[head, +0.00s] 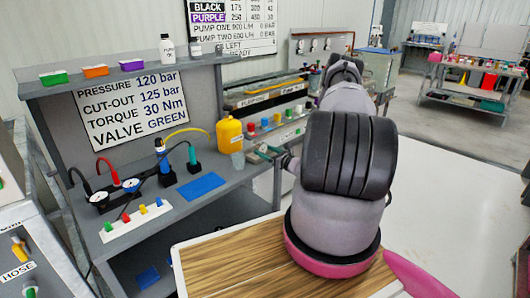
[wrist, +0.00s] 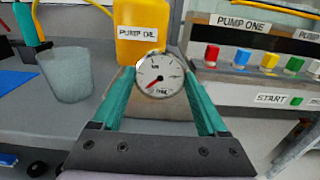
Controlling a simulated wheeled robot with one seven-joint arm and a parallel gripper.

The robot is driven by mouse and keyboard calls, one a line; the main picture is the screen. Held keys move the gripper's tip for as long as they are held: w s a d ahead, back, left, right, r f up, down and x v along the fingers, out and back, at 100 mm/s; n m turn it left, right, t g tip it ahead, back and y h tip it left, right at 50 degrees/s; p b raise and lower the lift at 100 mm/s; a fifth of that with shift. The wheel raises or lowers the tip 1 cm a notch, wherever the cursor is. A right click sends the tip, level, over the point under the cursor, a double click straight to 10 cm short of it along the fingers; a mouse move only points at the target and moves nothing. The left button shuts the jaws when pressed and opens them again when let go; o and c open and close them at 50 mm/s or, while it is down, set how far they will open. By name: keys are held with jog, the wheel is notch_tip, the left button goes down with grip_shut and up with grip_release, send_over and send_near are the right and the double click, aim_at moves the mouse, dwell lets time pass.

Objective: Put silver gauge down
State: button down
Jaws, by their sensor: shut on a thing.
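The silver gauge (wrist: 160,75) has a round white dial with a red needle and faces the wrist camera. My gripper (wrist: 160,88), with green fingers, is shut on the gauge, one finger at each side of it. In the head view my gripper (head: 268,152) is small, at the right end of the grey bench (head: 225,180), and the gauge itself cannot be made out there. The underside of the gauge and any contact with a surface are hidden.
A yellow pump oil jug (wrist: 140,35) stands just behind the gauge, with a clear cup (wrist: 65,75) to its left. The pump one panel (wrist: 250,75) with coloured buttons is at right. A blue mat (head: 201,186) lies bare on the bench; two gauges (head: 131,185) with hoses stand further left.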

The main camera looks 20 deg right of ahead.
jog(key=shift+f, duration=0.4)
jog(key=shift+f, duration=0.15)
grip_release()
jog(key=shift+s+a+f, duration=0.1)
jog(key=shift+f, duration=0.05)
